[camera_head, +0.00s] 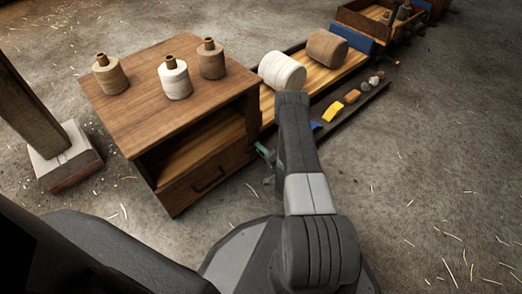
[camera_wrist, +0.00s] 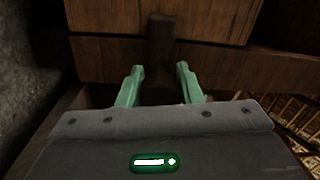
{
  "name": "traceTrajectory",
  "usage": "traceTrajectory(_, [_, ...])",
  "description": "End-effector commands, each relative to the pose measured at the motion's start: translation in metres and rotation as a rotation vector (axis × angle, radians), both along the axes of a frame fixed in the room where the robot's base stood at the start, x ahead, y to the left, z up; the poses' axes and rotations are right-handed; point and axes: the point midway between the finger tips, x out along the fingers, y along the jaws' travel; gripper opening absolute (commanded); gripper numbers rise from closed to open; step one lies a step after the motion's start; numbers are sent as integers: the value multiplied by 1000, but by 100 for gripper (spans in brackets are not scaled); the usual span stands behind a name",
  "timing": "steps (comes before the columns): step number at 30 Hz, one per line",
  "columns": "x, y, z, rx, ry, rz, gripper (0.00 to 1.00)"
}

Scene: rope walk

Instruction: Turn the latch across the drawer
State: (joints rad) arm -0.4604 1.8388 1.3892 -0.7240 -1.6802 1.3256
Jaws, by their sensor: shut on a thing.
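The wooden cabinet (camera_head: 165,100) stands left of centre, with an open shelf space above its drawer (camera_head: 205,185), which has a dark handle (camera_head: 208,181). The drawer looks shut. My gripper (camera_head: 264,155), with green fingers, is at the cabinet's right front edge, partly hidden by my arm. In the wrist view, a dark upright bar, the latch (camera_wrist: 161,45), crosses the seam between two wooden boards. My gripper (camera_wrist: 160,80) is shut on its lower part, one finger on each side. The latch is hidden in the head view.
Three spools stand on the cabinet top, including a white one (camera_head: 174,78). Right of it a low bench (camera_head: 263,105) bears two big rolls, with small coloured pieces along a dark strip. A post on a block (camera_head: 65,155) stands left. Floor at right is clear apart from straw.

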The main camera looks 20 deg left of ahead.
Motion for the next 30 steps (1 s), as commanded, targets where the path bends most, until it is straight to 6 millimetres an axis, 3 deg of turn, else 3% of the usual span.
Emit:
traceTrajectory(19, [0, 0, 0, 18, 43, 0, 10])
traceTrajectory(20, [0, 0, 0, 18, 43, 0, 38])
traceTrajectory(22, [0, 0, 0, 17, 44, 0, 52])
traceTrajectory(30, [0, 0, 0, 18, 42, 0, 53])
